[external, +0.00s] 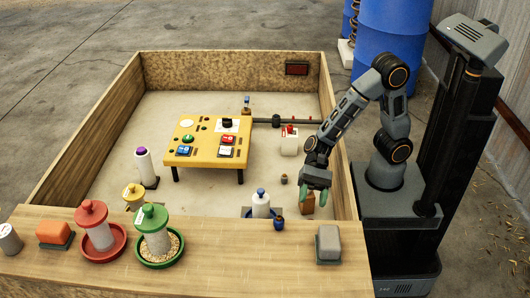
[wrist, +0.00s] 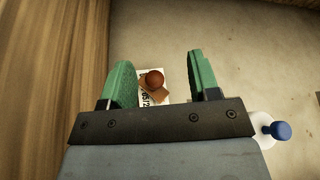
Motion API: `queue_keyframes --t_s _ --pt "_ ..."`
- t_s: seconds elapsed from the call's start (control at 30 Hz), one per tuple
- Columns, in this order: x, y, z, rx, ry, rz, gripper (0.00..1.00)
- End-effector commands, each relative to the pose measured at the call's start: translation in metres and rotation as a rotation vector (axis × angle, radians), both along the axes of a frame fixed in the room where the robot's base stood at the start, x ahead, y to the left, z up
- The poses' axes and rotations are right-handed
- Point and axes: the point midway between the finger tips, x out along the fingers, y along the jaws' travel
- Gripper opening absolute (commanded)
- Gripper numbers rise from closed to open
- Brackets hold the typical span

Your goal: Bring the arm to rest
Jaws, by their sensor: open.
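My gripper (external: 313,196) hangs from the bent arm, pointing down over the right side of the walled pen, near the front counter. In the wrist view its two green fingers (wrist: 160,68) stand apart with nothing held between them. Beyond the fingers lies a brown object with a round knob (wrist: 155,78), next to a white printed card (wrist: 144,98). They appear to be below the fingertips; the exact gap is unclear. In the external view a brown block (external: 307,204) shows just under the gripper, partly hidden by it.
A white container with a blue top (external: 261,206) stands left of the gripper. The wooden counter (external: 220,270) carries red and green feeders (external: 153,233) and a grey block (external: 328,242). A yellow table (external: 207,148) stands mid-pen. The pen's right wall (external: 343,180) is close to my arm.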

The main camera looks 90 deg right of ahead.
Motion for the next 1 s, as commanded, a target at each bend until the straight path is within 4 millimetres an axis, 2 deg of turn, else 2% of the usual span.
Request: queue_keyframes --t_s 0.27,0.37,0.47,0.53,0.67,0.8,1.0 --pt "0.0 0.0 0.0 0.0 0.0 0.0 0.56" --pt "-0.001 -0.002 0.006 -0.008 -0.013 0.01 0.56" --pt "-0.007 -0.01 0.028 -0.052 -0.079 0.064 0.56" --pt "-0.016 -0.022 0.053 -0.113 -0.163 0.135 0.56" --pt "-0.034 -0.059 0.106 -0.299 -0.38 0.32 0.56" --pt "-0.05 -0.112 0.156 -0.555 -0.613 0.535 0.56" --pt "-0.059 -0.187 0.217 -0.918 -0.837 0.796 0.56"
